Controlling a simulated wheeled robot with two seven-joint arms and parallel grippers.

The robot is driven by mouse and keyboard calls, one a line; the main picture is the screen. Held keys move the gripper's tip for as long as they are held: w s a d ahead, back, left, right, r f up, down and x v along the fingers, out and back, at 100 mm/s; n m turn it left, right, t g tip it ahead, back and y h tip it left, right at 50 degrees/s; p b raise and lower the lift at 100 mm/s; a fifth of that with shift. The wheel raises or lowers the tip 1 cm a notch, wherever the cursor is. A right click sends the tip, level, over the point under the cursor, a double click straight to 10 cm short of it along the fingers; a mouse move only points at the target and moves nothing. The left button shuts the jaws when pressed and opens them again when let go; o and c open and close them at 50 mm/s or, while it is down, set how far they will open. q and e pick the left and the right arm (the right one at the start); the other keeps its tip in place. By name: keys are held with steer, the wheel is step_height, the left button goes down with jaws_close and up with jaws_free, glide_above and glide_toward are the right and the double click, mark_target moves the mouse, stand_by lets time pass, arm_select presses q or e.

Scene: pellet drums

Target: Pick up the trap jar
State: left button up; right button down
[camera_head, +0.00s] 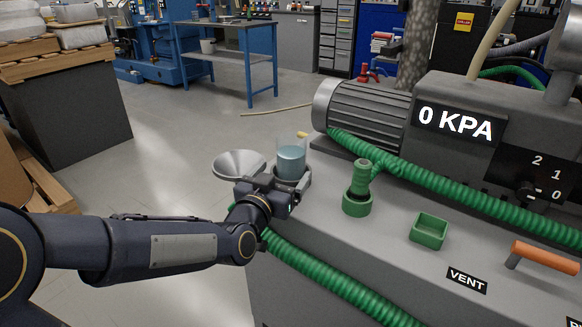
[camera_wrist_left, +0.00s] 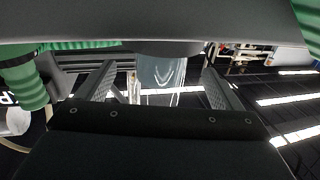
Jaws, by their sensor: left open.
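The trap jar (camera_head: 291,160) is a clear glass jar with bluish contents. It stands upright near the left edge of the grey machine top, beside the motor. My left gripper (camera_head: 290,184) is at the jar's lower part, its jaws open. In the left wrist view the jar (camera_wrist_left: 160,74) appears between the two spread fingers, with a visible gap on each side. The jar's base is partly hidden by the gripper in the head view. My right gripper is not in view.
A metal funnel (camera_head: 239,164) is just left of the jar. The ribbed motor (camera_head: 365,108) is behind it. A green hose fitting (camera_head: 358,190), a small green tray (camera_head: 428,231) and an orange-handled VENT lever (camera_head: 545,257) are to the right. The gauge (camera_head: 455,123) reads 0 KPA.

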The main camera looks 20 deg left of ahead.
mark_target(290, 163)
arm_select(q)
steer(key=w, duration=0.5)
steer(key=shift+w+d+f, duration=0.15)
steer(key=shift+w+d, duration=0.1)
steer(key=shift+w, duration=0.05)
steer(key=c, duration=1.2)
